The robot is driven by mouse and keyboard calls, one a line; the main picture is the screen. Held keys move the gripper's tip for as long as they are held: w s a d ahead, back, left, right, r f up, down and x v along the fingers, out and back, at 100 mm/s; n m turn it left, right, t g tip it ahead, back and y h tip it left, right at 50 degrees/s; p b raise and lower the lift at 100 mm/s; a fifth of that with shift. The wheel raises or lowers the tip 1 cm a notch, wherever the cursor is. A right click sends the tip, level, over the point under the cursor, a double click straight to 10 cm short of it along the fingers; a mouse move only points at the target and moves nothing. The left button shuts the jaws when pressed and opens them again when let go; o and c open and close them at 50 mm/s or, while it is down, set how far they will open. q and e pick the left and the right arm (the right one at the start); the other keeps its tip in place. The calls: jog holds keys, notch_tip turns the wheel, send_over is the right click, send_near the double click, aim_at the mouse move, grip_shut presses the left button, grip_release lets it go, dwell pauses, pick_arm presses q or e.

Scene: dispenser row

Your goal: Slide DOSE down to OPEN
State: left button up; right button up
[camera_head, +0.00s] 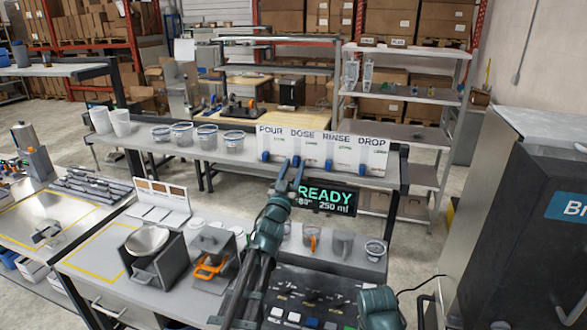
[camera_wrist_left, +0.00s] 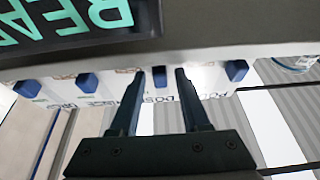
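A white dispenser panel (camera_head: 312,149) carries the labels POUR, DOSE, RINSE and DROP along its top. The blue DOSE slider knob (camera_wrist_left: 160,77) is between my left gripper's fingers in the left wrist view, with a gap on each side. My left gripper (camera_head: 290,163) is open in front of the DOSE column in the head view and partly hides it. Small green marks on the panel are too small to read. The blue POUR knob (camera_head: 265,156), RINSE knob (camera_head: 327,165) and DROP knob (camera_head: 361,170) sit low on the panel. My right gripper is not in view.
A black display (camera_head: 327,199) reading READY and 250 ml hangs below the panel, close to my left gripper. Several clear tubs (camera_head: 207,133) stand on the shelf at left. Cups and dark holders stand on the counter below.

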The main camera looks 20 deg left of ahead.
pick_arm(q)
jog(key=shift+s, duration=0.15)
jog(key=b+v, duration=0.5)
jog(key=v, duration=0.8)
jog(key=shift+s+f, duration=0.15)
jog(key=shift+s, duration=0.15)
jog(key=shift+w+f, duration=0.1)
